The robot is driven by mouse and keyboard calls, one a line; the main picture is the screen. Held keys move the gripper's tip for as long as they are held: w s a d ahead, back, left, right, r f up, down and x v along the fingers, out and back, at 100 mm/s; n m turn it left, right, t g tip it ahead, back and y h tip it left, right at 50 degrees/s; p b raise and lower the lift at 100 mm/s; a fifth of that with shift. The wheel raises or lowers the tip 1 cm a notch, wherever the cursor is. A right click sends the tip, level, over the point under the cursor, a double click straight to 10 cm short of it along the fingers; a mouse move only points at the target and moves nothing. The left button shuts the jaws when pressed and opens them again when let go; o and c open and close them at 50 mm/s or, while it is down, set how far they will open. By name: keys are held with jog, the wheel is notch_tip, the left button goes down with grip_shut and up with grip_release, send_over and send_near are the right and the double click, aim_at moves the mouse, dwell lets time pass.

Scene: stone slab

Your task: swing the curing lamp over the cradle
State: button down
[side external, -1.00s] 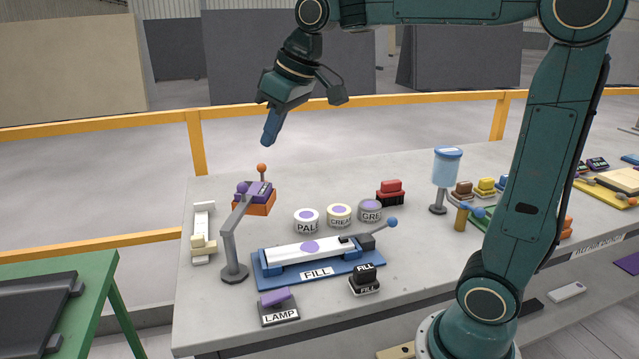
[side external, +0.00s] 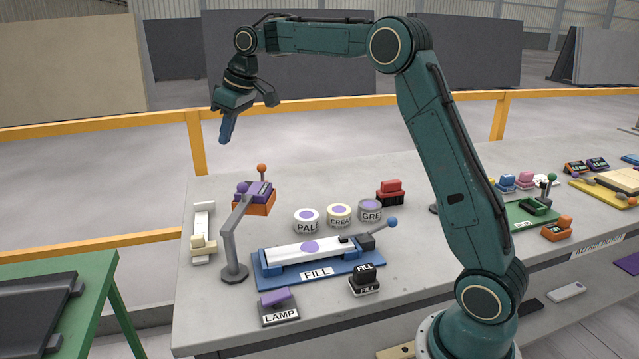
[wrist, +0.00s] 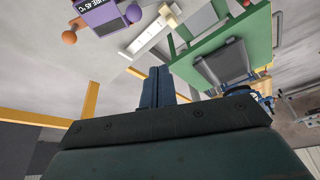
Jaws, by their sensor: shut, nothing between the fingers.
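The curing lamp has a grey post (side external: 233,250) on a round foot and a slanting arm. The lamp head also shows in the wrist view (wrist: 98,14). The cradle is a blue base (side external: 345,276) labelled FILL. It bears a white strip (side external: 285,251) with a purple spot, and the lamp head is not above it. My gripper (side external: 225,139) is shut and empty, fingers pointing down, above and left of the lamp head. Its fingers show together in the wrist view (wrist: 157,88).
A purple LAMP switch (side external: 278,304) and a black FILL block (side external: 365,279) stand in front. Several round tubs, including PALE (side external: 306,222), stand behind the cradle. A white clamp-like piece (side external: 203,235) lies left of the lamp. A yellow rail (side external: 195,142) runs behind the bench.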

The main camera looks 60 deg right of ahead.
aim_at(243, 202)
jog(key=w+d+f+n, duration=0.1)
jog(key=w+d+f, duration=0.5)
jog(key=w+f, duration=0.1)
jog(key=shift+w+d+f, duration=0.15)
jog(key=shift+d+f, duration=0.05)
jog(key=shift+f, duration=0.55)
jog(key=shift+f, duration=0.1)
jog(key=x, duration=1)
jog(key=shift+s+d, duration=0.2)
jog(key=shift+s, duration=0.5)
jog(key=shift+s+d, duration=0.2)
jog(key=shift+s, duration=0.45)
jog(key=shift+s+d, duration=0.2)
jog(key=shift+s, duration=0.5)
jog(key=shift+s+d, duration=0.1)
jog(key=shift+s, duration=0.1)
